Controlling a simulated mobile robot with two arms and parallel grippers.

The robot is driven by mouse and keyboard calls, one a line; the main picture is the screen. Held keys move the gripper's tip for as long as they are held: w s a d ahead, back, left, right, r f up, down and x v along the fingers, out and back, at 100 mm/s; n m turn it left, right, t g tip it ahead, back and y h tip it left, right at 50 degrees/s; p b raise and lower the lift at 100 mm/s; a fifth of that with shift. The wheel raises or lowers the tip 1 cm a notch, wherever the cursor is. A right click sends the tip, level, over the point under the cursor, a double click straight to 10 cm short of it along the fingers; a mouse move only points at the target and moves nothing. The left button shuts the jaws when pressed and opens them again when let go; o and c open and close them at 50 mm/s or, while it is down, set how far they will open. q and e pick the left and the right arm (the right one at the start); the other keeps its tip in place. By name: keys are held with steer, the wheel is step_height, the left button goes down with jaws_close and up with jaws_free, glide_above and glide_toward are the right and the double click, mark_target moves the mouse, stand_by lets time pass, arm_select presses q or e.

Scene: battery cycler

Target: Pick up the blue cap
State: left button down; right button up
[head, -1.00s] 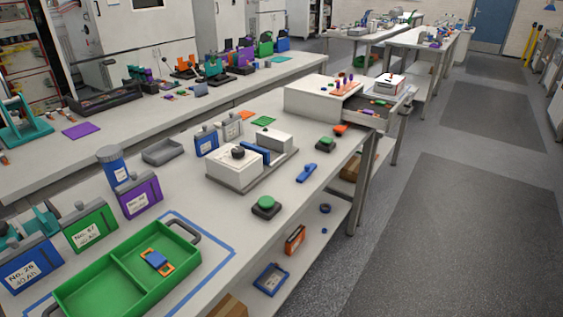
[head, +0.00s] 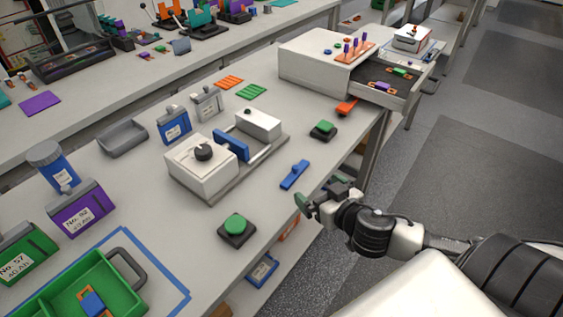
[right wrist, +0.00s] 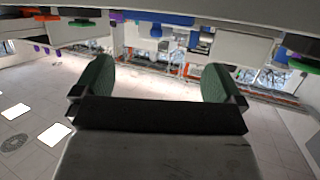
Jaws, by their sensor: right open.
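No part is clearly marked as the blue cap. A small elongated blue piece (head: 295,174) lies flat on the white bench near its front edge, right of the cycler-like device. My left gripper is out of view.
A white device with a blue block (head: 231,145) stands mid-bench. Green buttons (head: 236,226) and (head: 323,130) sit on either side of the blue piece. A green tray (head: 128,294) is at lower left, an open drawer (head: 385,91) at the back. Bench around the blue piece is clear.

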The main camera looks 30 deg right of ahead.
mark_target(295, 178)
steer(key=x, duration=0.4)
steer(key=shift+w+a+r, duration=0.1)
steer(key=shift+a, duration=0.05)
steer(key=shift+w+f+p, duration=0.2)
steer(key=shift+w+p, duration=0.1)
steer(key=shift+w, duration=0.1)
steer(key=shift+w+r+p, duration=0.1)
steer(key=shift+w+p, duration=0.2)
steer(key=shift+w, duration=0.25)
steer(key=p+x, duration=0.1)
steer(key=x, duration=0.3)
steer(key=shift+a, duration=0.2)
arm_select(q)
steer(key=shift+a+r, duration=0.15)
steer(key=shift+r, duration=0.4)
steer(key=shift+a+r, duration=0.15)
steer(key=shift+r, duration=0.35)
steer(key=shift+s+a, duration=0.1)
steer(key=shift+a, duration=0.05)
arm_select(e)
steer(key=c, duration=1.9)
